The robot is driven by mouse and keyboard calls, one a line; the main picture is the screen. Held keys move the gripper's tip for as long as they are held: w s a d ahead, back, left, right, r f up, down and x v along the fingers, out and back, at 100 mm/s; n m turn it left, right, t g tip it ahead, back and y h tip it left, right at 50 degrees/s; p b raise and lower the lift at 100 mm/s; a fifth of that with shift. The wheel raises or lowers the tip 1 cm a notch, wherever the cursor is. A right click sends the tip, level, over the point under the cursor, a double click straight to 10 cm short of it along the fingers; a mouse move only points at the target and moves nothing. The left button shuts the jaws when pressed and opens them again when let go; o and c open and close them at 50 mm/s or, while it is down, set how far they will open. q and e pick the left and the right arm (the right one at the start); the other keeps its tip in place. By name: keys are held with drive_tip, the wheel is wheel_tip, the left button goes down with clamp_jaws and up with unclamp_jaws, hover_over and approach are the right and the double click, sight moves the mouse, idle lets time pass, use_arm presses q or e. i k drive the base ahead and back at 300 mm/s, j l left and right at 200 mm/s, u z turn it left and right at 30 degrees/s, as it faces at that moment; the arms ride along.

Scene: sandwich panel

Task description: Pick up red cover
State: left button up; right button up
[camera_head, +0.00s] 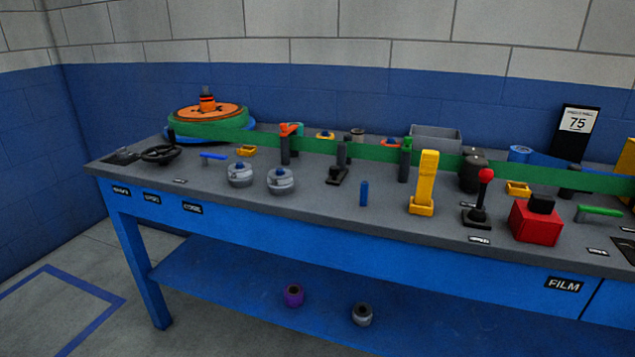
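A red box-shaped piece (535,226) sits on the grey tabletop (390,222) at the right, near the front edge. It is the largest red thing in view and looks like the red cover. A black block (541,204) is on top of it. I cannot tell whether the red piece lifts off or what is under it. Neither of my grippers shows in the head view.
A black lever with a red ball (485,176) stands just left of the red piece. A yellow upright piece (424,180) is farther left. A green bar (598,211) lies to the right. A green band (330,149) runs behind. The floor at front left is clear.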

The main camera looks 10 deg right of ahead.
sight(536, 221)
drive_tip(key=z, duration=1.35)
